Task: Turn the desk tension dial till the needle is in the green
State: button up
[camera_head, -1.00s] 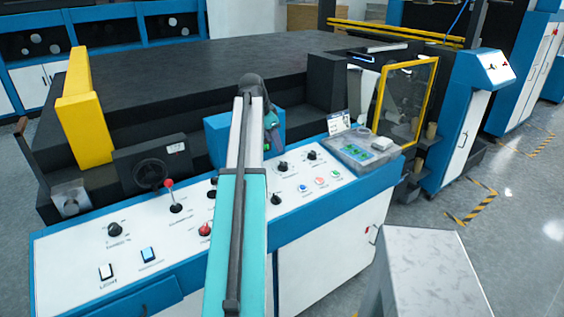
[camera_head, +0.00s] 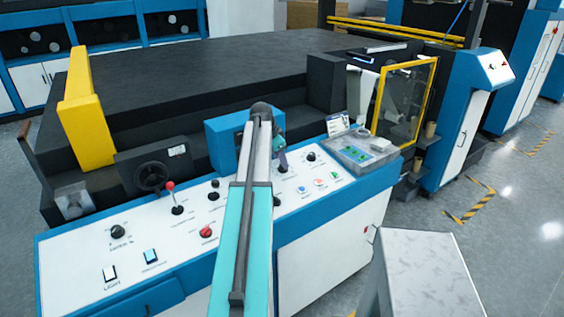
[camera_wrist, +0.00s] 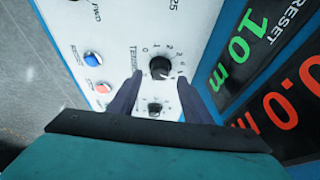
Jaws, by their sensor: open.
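The tension dial (camera_wrist: 159,68) is a black round knob on the white desk panel, with a printed number scale and the word TENSION beside it. In the head view the dial (camera_head: 283,169) is partly hidden by my gripper (camera_head: 281,160). In the wrist view my gripper (camera_wrist: 160,77) is open, its two dark fingertips on the left and right of the knob. I cannot tell whether they touch it. I cannot make out the dial's setting. No needle or green zone can be read in these views.
A second black knob (camera_wrist: 155,108) lies close by, between the fingers lower in the wrist view. A blue button (camera_wrist: 92,60) and a red button (camera_wrist: 103,88) sit to the left. A display (camera_wrist: 240,50) with green and red digits is on the right. A red-topped lever (camera_head: 171,187) stands farther left.

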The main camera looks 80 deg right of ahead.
jog(key=shift+p+x, duration=0.5)
jog(key=shift+x, duration=1.4)
jog(key=c, duration=1.1)
